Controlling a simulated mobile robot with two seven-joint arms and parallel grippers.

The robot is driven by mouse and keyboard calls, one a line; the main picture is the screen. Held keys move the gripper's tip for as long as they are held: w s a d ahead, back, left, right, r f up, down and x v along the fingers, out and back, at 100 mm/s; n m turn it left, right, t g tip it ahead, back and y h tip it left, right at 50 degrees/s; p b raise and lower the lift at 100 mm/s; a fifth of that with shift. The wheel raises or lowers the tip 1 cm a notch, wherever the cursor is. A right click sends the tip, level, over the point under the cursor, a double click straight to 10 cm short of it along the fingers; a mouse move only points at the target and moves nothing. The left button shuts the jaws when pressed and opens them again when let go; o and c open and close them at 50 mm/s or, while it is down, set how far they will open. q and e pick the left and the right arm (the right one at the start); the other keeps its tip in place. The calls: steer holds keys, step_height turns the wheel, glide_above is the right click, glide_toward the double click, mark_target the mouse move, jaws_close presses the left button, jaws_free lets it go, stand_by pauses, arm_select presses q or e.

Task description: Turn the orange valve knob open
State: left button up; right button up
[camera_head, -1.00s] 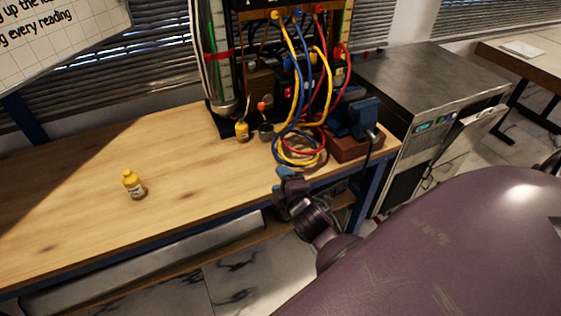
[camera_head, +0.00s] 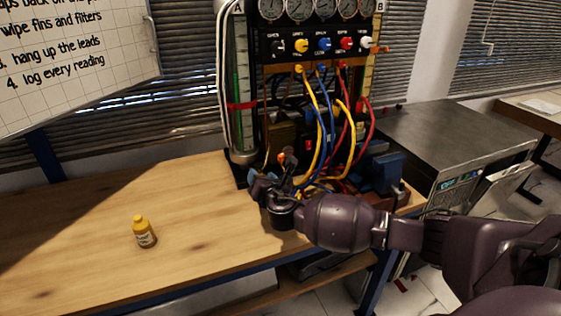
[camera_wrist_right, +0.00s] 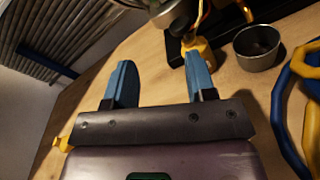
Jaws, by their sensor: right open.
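A small orange knob-like part (camera_head: 282,157) shows low on the gauge rig, just above my right gripper; I cannot tell for certain that it is the valve knob. Another orange piece (camera_head: 380,49) sticks out beside the white knob at the right end of the rig's panel. My right gripper (camera_head: 266,184) is over the bench in front of the rig, apart from the panel knobs. In the right wrist view its two blue fingers (camera_wrist_right: 160,84) are spread with nothing between them. My left gripper is not in view.
The gauge rig (camera_head: 319,30) carries gauges, coloured knobs and hanging hoses.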

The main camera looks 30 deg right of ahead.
mark_target(282, 159)
steer(key=shift+s+d+f+n+h, duration=0.6)
steer(key=shift+d+f+n+h, duration=0.3)
steer(key=shift+d+h, duration=2.15)
steer(key=shift+g+y, duration=0.4)
steer(key=shift+y, duration=0.15)
steer(key=b+x, duration=0.1)
steer(key=x, duration=0.3)
steer(key=b+x, duration=0.1)
steer(key=x, duration=0.4)
steer(key=shift+s+d+f, duration=0.15)
steer(key=shift+d+f, duration=0.05)
steer(key=shift+d, duration=0.2)
steer(key=shift+w+d+r+b, duration=0.1)
steer(key=shift+w+d+b, duration=0.05)
steer(key=shift+w+b, duration=0.15)
steer(key=shift+w+d+r, duration=0.1)
steer(key=shift+w+d, duration=0.05)
steer(key=shift+w, duration=0.05)
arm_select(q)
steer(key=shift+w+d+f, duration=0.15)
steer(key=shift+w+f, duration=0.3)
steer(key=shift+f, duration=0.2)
arm_select(e)
steer(key=shift+c, duration=0.3)
